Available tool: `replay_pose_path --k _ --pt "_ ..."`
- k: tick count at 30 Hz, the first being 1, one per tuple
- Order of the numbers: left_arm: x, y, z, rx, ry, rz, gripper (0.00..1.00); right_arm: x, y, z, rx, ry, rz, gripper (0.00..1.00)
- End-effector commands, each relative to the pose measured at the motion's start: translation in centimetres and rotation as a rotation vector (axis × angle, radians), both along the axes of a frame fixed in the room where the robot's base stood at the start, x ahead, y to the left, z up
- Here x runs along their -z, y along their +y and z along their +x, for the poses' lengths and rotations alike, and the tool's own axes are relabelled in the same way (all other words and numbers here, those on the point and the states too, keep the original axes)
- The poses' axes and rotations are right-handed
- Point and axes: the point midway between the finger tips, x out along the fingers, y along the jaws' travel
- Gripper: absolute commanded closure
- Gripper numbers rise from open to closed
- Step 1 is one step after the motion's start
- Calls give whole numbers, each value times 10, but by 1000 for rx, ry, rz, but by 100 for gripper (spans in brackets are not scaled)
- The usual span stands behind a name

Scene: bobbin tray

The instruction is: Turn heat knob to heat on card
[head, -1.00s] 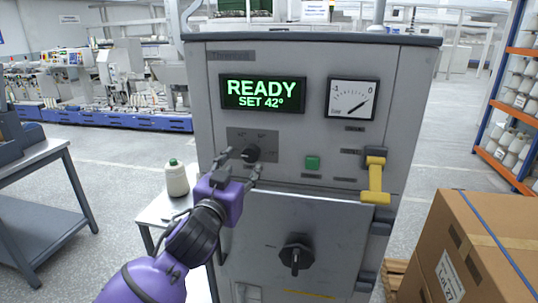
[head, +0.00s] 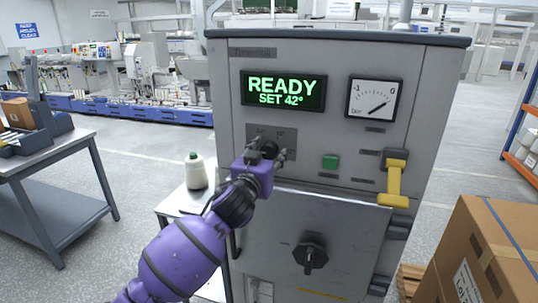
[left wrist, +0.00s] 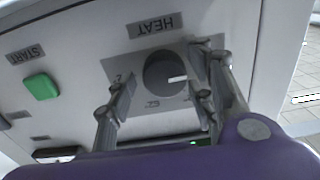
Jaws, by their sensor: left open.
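The black round heat knob (head: 270,149) is on a grey plate on the front of the grey machine, under the green display (head: 284,91) reading READY, SET 42°. My left gripper (head: 267,154) is open at the knob and partly covers it. In the left wrist view, the knob (left wrist: 165,74) sits between the open fingers of my left gripper (left wrist: 161,82), with gaps on both sides. Its white mark points right in that inverted view, below the upside-down HEAT label (left wrist: 156,25). The plate's numbers are partly hidden or too small to read. I cannot make out a card.
A green START button (head: 330,162), a yellow lever (head: 396,184) and a lower black knob (head: 310,255) are on the machine. A gauge (head: 374,100) is above.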

Motion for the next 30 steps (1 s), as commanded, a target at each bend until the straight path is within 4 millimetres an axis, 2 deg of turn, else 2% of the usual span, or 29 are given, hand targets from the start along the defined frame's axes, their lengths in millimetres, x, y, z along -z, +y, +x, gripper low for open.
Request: replay_pose_path --k 5,6,15,23,30 --pt "0 -1 0 1 0 0 51 1 -1 -2 1 4 -1 60" --pt "0 0 0 1 0 0 54 1 -1 -2 0 4 -2 60" --pt "0 -1 -1 3 0 0 92 2 -1 -2 0 5 -2 60" --pt "1 -2 -1 4 -9 27 92 2 0 -2 -1 5 -1 60" --pt "2 -3 -1 6 -47 146 92 2 0 -2 -1 5 -1 60"
